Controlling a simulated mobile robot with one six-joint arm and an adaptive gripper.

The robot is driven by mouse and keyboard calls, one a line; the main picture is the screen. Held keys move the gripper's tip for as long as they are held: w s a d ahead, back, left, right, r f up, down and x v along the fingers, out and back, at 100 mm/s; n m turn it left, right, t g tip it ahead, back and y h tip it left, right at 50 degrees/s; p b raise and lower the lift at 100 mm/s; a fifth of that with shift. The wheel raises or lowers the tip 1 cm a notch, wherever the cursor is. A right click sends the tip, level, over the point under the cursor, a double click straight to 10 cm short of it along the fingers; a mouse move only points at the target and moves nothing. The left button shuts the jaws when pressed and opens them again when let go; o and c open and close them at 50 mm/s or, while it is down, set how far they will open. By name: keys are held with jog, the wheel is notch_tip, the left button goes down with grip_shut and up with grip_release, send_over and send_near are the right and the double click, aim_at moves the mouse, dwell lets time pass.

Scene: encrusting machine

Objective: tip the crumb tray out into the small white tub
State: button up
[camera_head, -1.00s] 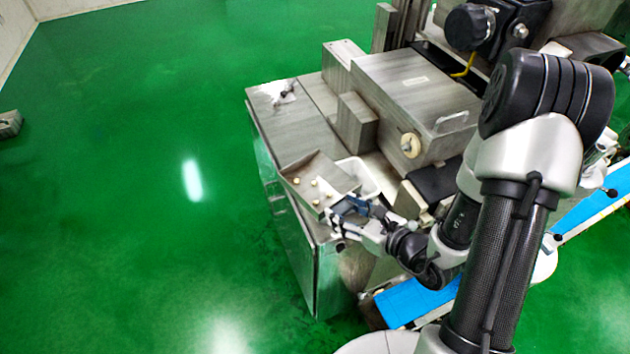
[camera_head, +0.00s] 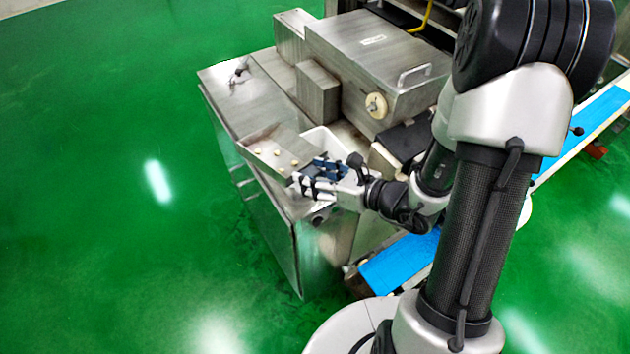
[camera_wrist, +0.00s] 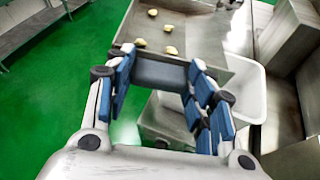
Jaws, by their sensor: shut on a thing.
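The crumb tray (camera_head: 262,140) is a shallow grey metal tray with several small pale crumbs lying on its floor. It also shows in the wrist view (camera_wrist: 206,38), with the crumbs spread toward its left side. My gripper (camera_head: 318,172) is shut on the tray's near end, at a dark grip part between the blue finger pads (camera_wrist: 160,74). The small white tub (camera_head: 317,137) is beside and behind the tray, partly hidden by the tray and gripper. In the wrist view the tub (camera_wrist: 250,92) is right of the tray, its inside partly covered. I cannot tell the tray's exact tilt.
The machine's metal top (camera_head: 236,92) extends behind the tray, with a boxy housing (camera_head: 375,60) and a round pale knob (camera_head: 376,105) nearby. A blue conveyor belt (camera_head: 400,262) runs at the right. Green floor (camera_head: 90,200) is clear at the left.

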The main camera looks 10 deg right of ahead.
aim_at(313, 165)
jog(key=b, duration=0.3)
jog(key=shift+f, duration=0.25)
jog(key=shift+d+m, duration=0.1)
jog(key=shift+m, duration=0.2)
jog(key=shift+r+p, duration=0.2)
jog(key=shift+p, duration=0.25)
jog(key=shift+w+d+f+m+g+y+p, duration=0.2)
jog(key=shift+m+g+y+p, duration=0.1)
jog(key=shift+m+y+p, duration=0.4)
jog(key=shift+w+d+m+y+p, duration=0.4)
jog(key=shift+m+p, duration=0.3)
jog(key=shift+p, duration=0.35)
jog(key=d+m+p, duration=0.1)
jog(key=w+d+m+y+p, duration=0.1)
jog(key=shift+d+f+m+g, duration=0.1)
jog(key=shift+m+g, duration=0.3)
jog(key=w+d+m+y+p, duration=0.2)
jog(key=m, duration=0.1)
jog(key=shift+d+r, duration=0.35)
